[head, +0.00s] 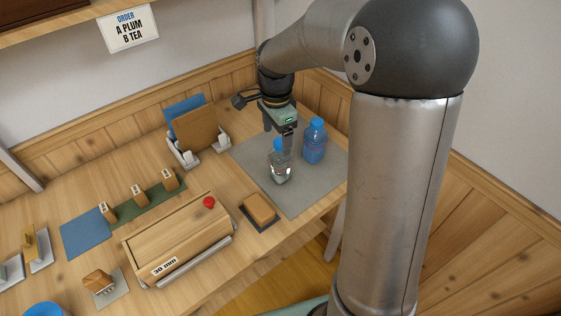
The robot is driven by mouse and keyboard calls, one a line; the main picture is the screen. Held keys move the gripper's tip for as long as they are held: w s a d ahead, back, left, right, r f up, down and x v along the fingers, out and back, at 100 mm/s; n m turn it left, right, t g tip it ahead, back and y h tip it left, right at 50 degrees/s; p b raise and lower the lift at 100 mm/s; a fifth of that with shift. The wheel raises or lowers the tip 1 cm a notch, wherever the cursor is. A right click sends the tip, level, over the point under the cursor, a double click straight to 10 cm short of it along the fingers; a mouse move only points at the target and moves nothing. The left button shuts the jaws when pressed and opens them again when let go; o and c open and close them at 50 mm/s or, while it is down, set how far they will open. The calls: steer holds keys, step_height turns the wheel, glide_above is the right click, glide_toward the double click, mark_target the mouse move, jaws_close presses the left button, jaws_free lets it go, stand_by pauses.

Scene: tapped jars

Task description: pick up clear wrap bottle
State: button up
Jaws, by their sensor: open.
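The clear bottle (280,170), with a blue cap, stands upright on the grey mat (300,198). A second bottle, blue and more strongly tinted (315,145), stands behind it to the right, also with a blue cap. My gripper (281,139) is open and points down right at the clear bottle's cap. One finger shows beside the cap and upper body on the right. The other finger is hard to make out, and I cannot tell whether either touches the bottle.
A holder with a blue and a brown board (196,130) stands left of the mat. A brown block on a dark tray (260,209) sits in front. The mat's front right part is clear.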

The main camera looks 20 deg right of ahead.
mark_target(280, 160)
steer(key=shift+s+d+f+p, duration=0.1)
steer(key=shift+d+f+p, duration=0.15)
steer(key=shift+f, duration=1.15)
steer(key=shift+s+d+f+p, duration=0.15)
steer(key=shift+d+f, duration=0.1)
steer(key=shift+f, duration=1.1)
steer(key=shift+w, duration=0.15)
steer(key=c, duration=1.6)
